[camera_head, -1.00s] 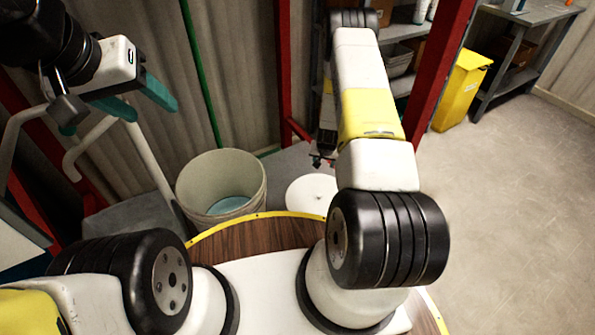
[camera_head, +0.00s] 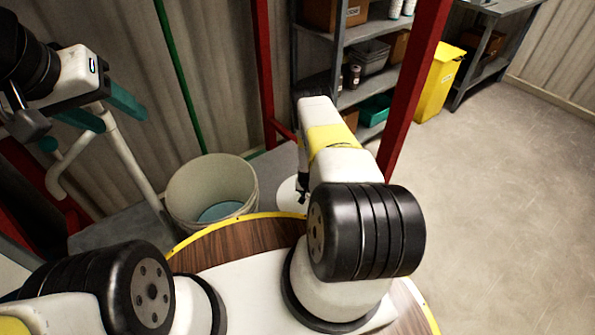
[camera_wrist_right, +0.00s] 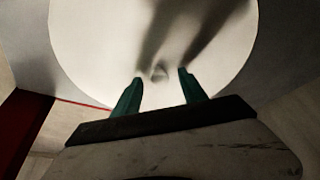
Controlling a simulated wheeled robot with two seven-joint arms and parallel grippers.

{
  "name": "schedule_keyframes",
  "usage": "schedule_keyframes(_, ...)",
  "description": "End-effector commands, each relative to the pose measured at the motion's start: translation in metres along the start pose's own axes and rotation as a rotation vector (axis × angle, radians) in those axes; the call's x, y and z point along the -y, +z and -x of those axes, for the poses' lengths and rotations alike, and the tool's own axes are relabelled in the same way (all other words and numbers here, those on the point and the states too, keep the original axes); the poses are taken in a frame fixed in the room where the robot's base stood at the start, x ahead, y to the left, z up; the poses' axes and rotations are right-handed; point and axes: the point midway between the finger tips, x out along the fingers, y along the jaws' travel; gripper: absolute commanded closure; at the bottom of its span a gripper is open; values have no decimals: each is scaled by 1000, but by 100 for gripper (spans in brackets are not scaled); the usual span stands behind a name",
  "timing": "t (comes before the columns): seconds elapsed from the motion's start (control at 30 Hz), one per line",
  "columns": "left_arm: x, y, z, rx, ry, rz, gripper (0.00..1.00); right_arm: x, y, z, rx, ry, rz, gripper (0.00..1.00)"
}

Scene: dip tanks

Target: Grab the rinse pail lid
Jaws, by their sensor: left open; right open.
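The rinse pail lid is a white round disc (camera_head: 289,195) beside the pail in the head view, mostly hidden behind my right arm. In the right wrist view the lid (camera_wrist_right: 95,45) fills the upper middle, with a small knob (camera_wrist_right: 159,71) at its centre. My right gripper (camera_wrist_right: 161,74) is open, its two green fingers pointing at the lid with the knob between or just beyond their tips. I cannot tell whether they touch it. The pale pail (camera_head: 212,190) stands open with bluish liquid inside.
A red post (camera_head: 412,90) and a grey shelf unit (camera_head: 340,60) with boxes and bins stand behind my right arm. A yellow bin (camera_head: 437,85) is beyond. The floor at right is clear.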

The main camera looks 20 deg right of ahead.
Motion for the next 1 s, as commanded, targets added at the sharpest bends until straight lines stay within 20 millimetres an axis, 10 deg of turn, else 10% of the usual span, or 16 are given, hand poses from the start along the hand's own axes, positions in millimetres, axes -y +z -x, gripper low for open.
schedule_keyframes(0.3,0,0,0,0,0,0,45,0,0,-6,0,0,1,50)
schedule_keyframes(0.57,0,0,0,0,0,0,45,0,0,-6,0,-1,1,99)
schedule_keyframes(1.0,0,0,0,0,0,0,45,0,0,-6,0,-1,1,100)
